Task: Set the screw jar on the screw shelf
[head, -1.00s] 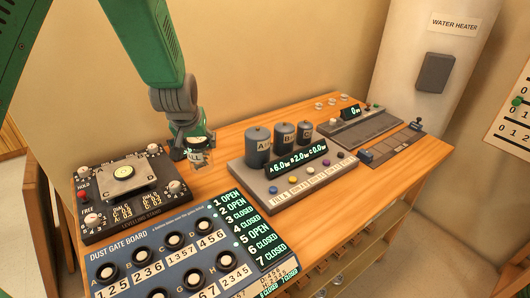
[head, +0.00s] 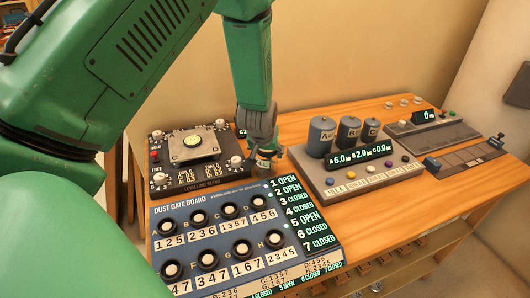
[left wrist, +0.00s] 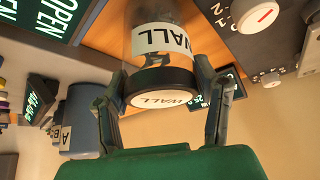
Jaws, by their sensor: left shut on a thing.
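A small clear jar (left wrist: 152,40) with a black lid and white labels reading WALL fills the top middle of the left wrist view. My left gripper (left wrist: 162,88) is shut on its lid, one finger on each side. In the head view my left gripper (head: 263,150) points down with the jar (head: 264,163) below it, by the right edge of the levelling board; the jar is mostly hidden. I cannot tell whether it touches the bench. No shelf marked for screws can be made out. My right gripper is not in view.
The levelling board (head: 179,180), dust gate board (head: 164,220) and a console with three grey cylinders (head: 322,136) stand on the wooden bench (head: 290,125) around the jar. A long grey device (head: 470,155) lies at the right. A lower shelf (head: 425,268) shows under the bench.

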